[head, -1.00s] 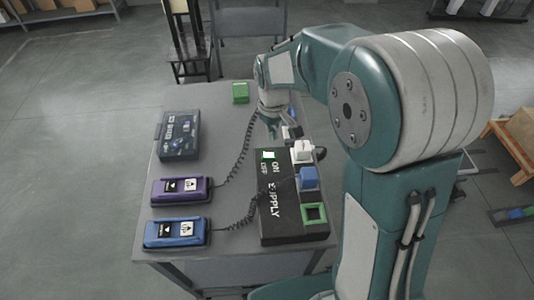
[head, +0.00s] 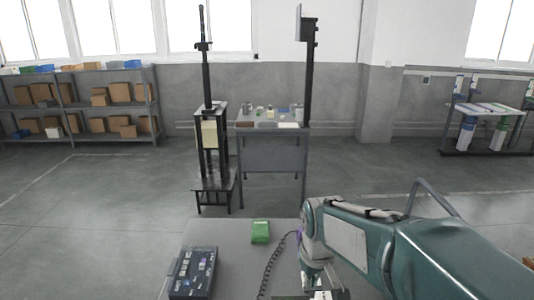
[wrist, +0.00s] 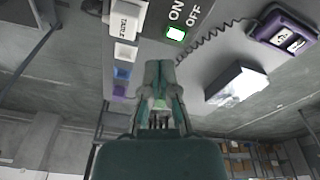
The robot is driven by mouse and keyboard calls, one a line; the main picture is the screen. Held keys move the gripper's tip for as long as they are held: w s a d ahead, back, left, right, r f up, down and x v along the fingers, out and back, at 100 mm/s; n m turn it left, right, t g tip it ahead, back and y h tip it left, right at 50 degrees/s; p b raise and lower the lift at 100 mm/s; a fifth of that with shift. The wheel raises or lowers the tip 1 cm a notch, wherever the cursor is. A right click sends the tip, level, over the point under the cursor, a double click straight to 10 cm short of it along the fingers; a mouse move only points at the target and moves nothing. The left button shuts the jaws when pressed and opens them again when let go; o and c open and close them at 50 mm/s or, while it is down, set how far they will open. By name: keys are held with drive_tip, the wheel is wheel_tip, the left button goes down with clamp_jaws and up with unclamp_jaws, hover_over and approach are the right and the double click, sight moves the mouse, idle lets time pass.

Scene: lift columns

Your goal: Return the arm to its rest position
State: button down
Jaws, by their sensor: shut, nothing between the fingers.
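My arm, teal and pale grey, reaches in from the lower right of the head view over the grey table (head: 225,258). My gripper (wrist: 158,68) points at the table in the wrist view, its teal fingers shut and empty. In the head view its lower end is cut off by the bottom edge. In the wrist view the black supply box (wrist: 208,12) with ON/OFF lettering lies beyond the fingertips. A white plug labelled TABLE (wrist: 125,24) is beside it.
A dark control box (head: 193,273) and a green block (head: 260,232) lie on the table, with a coiled cord (head: 274,262) near my arm. A purple handset (wrist: 283,32) shows in the wrist view. Two lift columns (head: 208,75) (head: 308,75) stand beyond; open floor lies left.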

drive_tip(key=s+d+r+m+t, duration=0.2)
drive_tip(key=s+d+r, duration=0.1)
drive_tip(key=s, duration=0.5)
drive_tip(key=s+d+r+m+t, duration=0.2)
drive_tip(key=s+d+r, duration=0.1)
drive_tip(key=s, duration=0.5)
drive_tip(key=shift+r, duration=0.15)
